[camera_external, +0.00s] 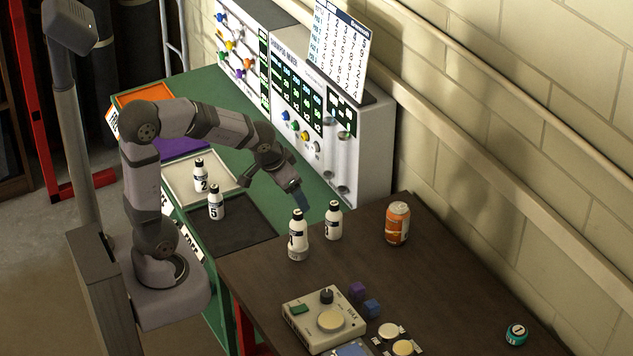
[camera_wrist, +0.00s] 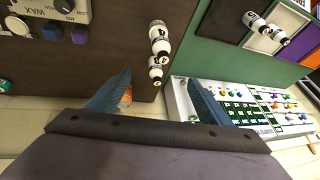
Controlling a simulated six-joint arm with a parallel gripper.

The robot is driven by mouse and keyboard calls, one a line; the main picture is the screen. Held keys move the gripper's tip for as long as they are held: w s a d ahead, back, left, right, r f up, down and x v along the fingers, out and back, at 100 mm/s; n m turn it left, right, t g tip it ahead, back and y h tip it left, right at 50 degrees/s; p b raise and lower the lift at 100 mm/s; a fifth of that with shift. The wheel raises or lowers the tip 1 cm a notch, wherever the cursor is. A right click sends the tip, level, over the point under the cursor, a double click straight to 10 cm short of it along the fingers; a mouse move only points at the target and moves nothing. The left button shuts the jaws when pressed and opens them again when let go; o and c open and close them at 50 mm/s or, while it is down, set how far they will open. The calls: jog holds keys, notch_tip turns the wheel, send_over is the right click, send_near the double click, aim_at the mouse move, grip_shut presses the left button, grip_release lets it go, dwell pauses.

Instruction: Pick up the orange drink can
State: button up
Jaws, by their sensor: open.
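White bottles with black caps (camera_external: 297,236) (camera_external: 333,222) stand between my gripper and the can. The shampoo mixer cabinet (camera_external: 350,150) stands behind. Table right of the can is clear.

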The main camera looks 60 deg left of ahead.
jog(key=w+a+r+t+b, duration=0.1)
jog(key=w+a+t+b, duration=0.15)
jog(key=w, duration=0.55)
jog(key=w+a+r+t+b, duration=0.1)
jog(key=w+t+b, duration=0.15)
jog(key=w, duration=0.65)
jog(key=m+t+h+b, duration=0.3)
jog(key=m+h+b, duration=0.3)
jog(key=h+b, duration=0.15)
send_over(396, 211)
jog(key=s+a+p, duration=0.1)
jog(key=a, duration=0.1)
notch_tip(396, 211, down, 3)
notch_tip(396, 211, down, 14)
jog(key=shift+s+a, duration=0.1)
jog(key=shift+p+x, duration=0.45)
jog(key=shift+x, duration=0.6)
jog(key=shift+p+x, duration=1.05)
jog(key=shift+x, duration=1.55)
jog(key=shift+s, duration=0.1)
jog(key=c, duration=1.4)
